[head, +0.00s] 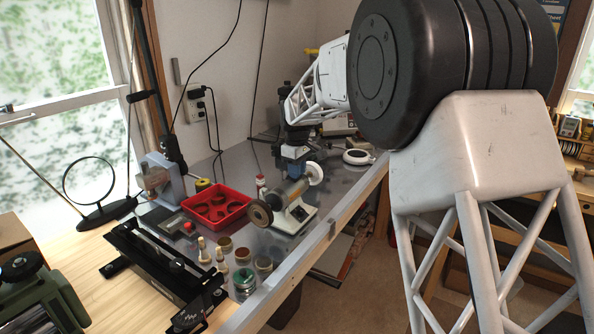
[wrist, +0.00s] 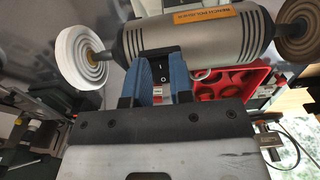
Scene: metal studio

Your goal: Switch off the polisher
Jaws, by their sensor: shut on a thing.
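The bench polisher (head: 288,196) stands on the metal bench top in the head view, a grey motor on a white base (head: 297,217). It has a pale wheel (head: 315,173) and a brown wheel (head: 260,212). In the wrist view the polisher (wrist: 205,40) lies across the top, with an orange label. My gripper (head: 293,165) is at the polisher's far side. In the wrist view its blue fingers (wrist: 158,72) stand either side of the black switch part (wrist: 161,73), which bears a white O mark. They are shut on this part. The switch's position cannot be told.
A red tray (head: 217,207) holding rings lies left of the polisher. Several small pots, one of them brown (head: 242,256), and a green-topped jar (head: 244,281) stand in front. A white round item (head: 358,157) lies at the back right. The bench's edge (head: 330,232) runs close to the polisher.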

